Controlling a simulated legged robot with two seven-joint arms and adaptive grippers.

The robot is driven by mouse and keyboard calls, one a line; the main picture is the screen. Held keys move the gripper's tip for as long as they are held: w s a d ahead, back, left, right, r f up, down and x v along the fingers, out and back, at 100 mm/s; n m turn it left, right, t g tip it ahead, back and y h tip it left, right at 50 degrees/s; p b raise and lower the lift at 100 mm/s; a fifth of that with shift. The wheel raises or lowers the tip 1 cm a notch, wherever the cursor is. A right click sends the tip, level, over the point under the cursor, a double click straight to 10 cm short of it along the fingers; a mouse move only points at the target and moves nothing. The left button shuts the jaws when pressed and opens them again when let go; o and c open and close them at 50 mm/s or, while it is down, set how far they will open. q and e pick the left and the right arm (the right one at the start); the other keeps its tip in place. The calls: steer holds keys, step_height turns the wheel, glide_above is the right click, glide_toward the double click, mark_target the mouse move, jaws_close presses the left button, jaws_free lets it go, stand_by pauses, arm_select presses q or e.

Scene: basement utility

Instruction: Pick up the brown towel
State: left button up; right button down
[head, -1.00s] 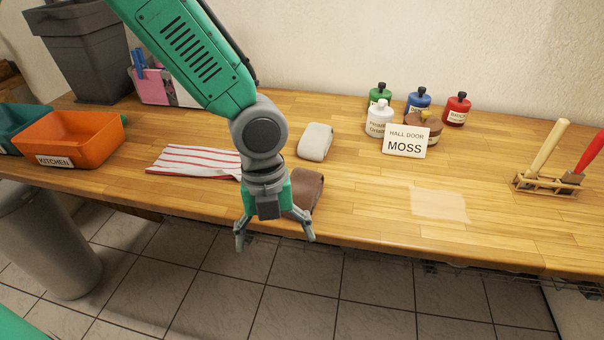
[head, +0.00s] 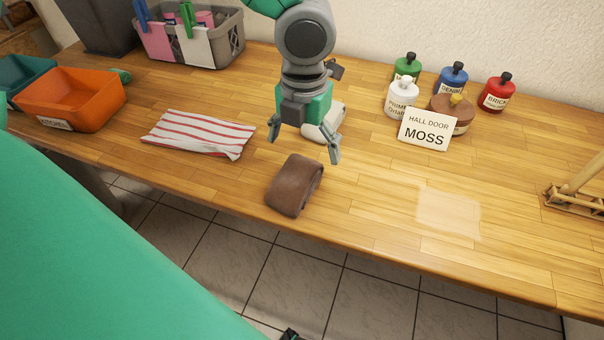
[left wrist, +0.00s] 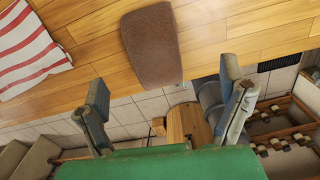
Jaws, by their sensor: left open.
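The brown towel (head: 290,187) lies folded on the wooden worktop (head: 370,215), close to its front edge. It also shows in the left wrist view (left wrist: 152,45), ahead of and between the fingers. My left gripper (head: 303,143) is open and empty, with its fingers pointing down. In the head view it appears just above and behind the towel, apart from it.
A striped red-and-white towel (head: 200,134) lies left of the brown one. A pale folded cloth (head: 325,122) is partly hidden behind my left gripper. Paint bottles and a MOSS card (head: 426,130) stand back right. An orange bin (head: 72,98) is at left.

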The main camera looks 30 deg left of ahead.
mark_target(295, 164)
arm_select(q)
step_height(295, 164, down, 3)
steer(key=shift+f, duration=0.15)
steer(key=shift+a+f+b, duration=0.3)
steer(key=shift+a+f, duration=0.65)
steer(key=shift+f, duration=0.2)
steer(key=f, duration=0.2)
steer(key=shift+s+a+f, duration=0.2)
steer(key=shift+s+f, duration=0.1)
steer(key=shift+s, duration=0.1)
steer(key=shift+d+f+b, duration=0.35)
steer(key=shift+d+f, duration=0.2)
steer(key=shift+f, duration=0.25)
steer(key=shift+w+d, duration=0.15)
steer(key=shift+d, duration=0.5)
steer(key=shift+a, duration=0.35)
steer(key=c, duration=1.2)
steer(key=shift+a+f, duration=0.1)
steer(key=shift+a, duration=0.35)
arm_select(e)
steer(key=shift+a+f, duration=0.45)
steer(key=shift+f, duration=0.2)
